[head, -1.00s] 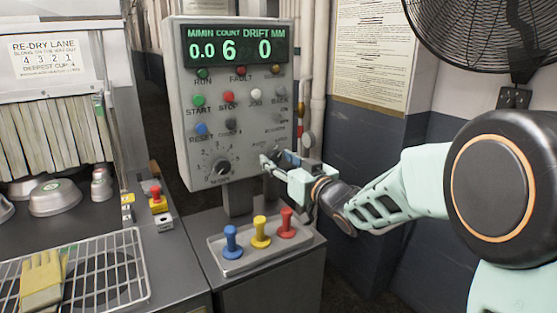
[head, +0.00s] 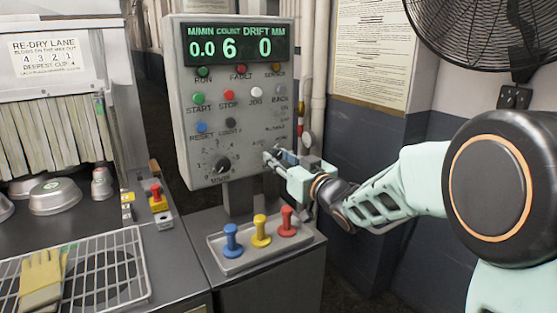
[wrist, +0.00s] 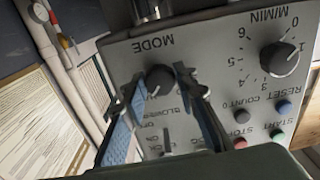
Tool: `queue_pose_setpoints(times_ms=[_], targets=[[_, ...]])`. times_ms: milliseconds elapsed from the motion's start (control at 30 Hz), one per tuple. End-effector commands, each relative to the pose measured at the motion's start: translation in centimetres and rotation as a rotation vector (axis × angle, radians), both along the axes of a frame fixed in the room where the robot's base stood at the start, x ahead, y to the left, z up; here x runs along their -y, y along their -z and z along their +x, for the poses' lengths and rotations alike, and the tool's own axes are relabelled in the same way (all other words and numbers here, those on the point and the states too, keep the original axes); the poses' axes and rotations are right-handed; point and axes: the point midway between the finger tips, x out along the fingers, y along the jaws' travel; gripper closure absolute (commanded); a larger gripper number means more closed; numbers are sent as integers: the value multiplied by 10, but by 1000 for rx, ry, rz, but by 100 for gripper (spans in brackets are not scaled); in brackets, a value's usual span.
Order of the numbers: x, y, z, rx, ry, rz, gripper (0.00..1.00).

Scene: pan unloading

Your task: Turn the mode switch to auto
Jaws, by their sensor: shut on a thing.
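The mode switch is a dark round knob (wrist: 160,79) under the upside-down word MODE in the wrist view. It sits low on the right of the grey control panel (head: 185,120). My gripper (wrist: 161,84) has one finger on each side of the knob and is shut on it. In the head view my gripper (head: 270,157) reaches the panel from the right, and its fingers hide the knob. The way the knob points is too small and dark to tell.
A speed dial (head: 222,165) is left of my gripper and coloured buttons are above. A tray with blue, yellow and red (head: 287,222) knobbed levers stands just below. A blower switch (wrist: 167,140) is close to my fingers. A fan (head: 490,40) hangs at the upper right.

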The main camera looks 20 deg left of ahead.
Motion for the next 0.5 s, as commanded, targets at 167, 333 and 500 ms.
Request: queue_pose_setpoints(times_ms=[167,333,500], targets=[[0,4,0,62,0,-52,98],[1,5,0,160,1,-134,98],[1,5,1,282,1,-238,98]])
